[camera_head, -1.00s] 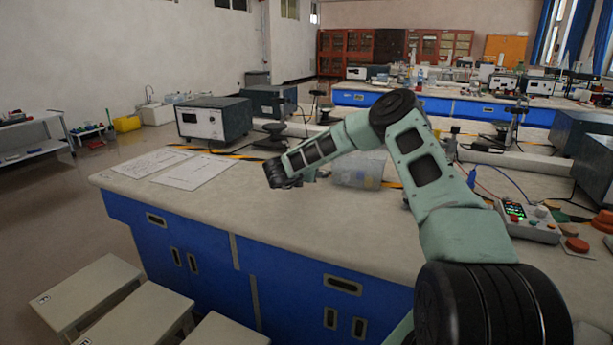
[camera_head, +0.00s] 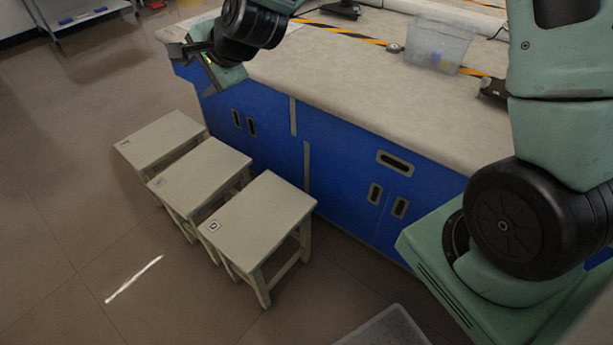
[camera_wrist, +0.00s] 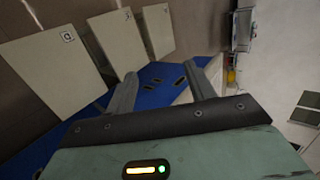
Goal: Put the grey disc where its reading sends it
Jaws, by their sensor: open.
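A small grey round thing (camera_head: 394,48) lies on the bench top beside a clear bin; it may be the grey disc, but it is too small to be sure. My gripper (camera_head: 192,62) is over the left end of the bench, well left of it. In the wrist view my gripper (camera_wrist: 163,88) has its two fingers apart with nothing between them; the blue cabinet front shows behind. No reading can be made out now, and the red and green tester is out of view.
The clear bin (camera_head: 440,45) on the bench (camera_head: 345,85) holds blue and yellow things. Three pale stools stand by the blue cabinets; the nearest stool (camera_head: 262,213) bears a framed mark. A pale tray edge (camera_head: 385,328) shows at the bottom. Floor at left is clear.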

